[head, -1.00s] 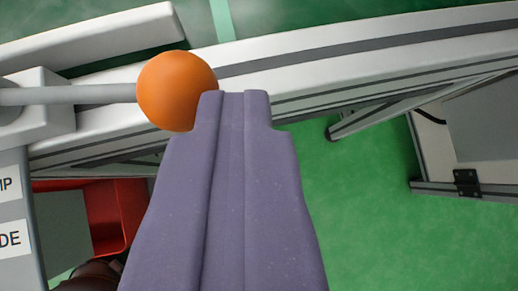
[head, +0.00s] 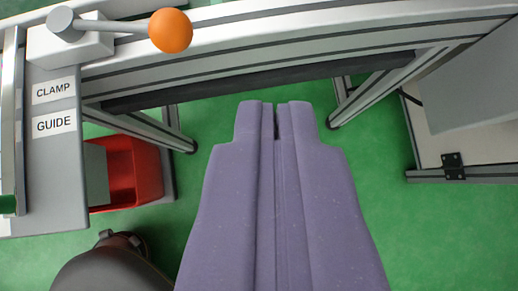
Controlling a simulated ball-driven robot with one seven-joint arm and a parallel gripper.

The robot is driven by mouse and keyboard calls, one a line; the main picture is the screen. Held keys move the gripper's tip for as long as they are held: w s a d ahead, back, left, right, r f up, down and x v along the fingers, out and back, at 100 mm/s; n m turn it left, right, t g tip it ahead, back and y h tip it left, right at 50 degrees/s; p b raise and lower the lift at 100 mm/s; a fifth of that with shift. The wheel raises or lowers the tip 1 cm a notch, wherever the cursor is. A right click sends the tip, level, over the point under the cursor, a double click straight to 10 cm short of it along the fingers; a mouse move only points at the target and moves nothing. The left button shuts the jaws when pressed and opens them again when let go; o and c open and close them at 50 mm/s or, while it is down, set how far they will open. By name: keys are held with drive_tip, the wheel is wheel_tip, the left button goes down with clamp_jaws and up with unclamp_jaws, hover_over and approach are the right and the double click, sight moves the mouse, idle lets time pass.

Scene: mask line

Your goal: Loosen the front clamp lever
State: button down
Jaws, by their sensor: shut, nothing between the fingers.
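The clamp lever is a grey rod (head: 112,27) with an orange ball knob (head: 171,31) on its right end. It lies roughly level across the upper left of the head view, its pivot (head: 64,22) set on a light block (head: 80,45). My gripper (head: 276,106) is purple, shut and empty, with its two fingers side by side. Its tips are below and to the right of the orange knob in the picture, clear of it. Nothing of the lever is hidden by the gripper.
A grey panel (head: 60,170) at left carries CLAMP (head: 54,91) and GUIDE (head: 55,124) labels. A red bin (head: 135,172) stands beside it. An aluminium rail (head: 330,40) crosses the top. A grey cabinet-like box (head: 475,85) is at right. Green floor (head: 375,190) is open between.

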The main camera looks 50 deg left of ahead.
drive_tip(key=shift+s+d+r+p, duration=0.2)
drive_tip(key=shift+d+r, duration=0.3)
drive_tip(key=shift+s+d+r+p, duration=0.15)
drive_tip(key=shift+d+r, duration=0.3)
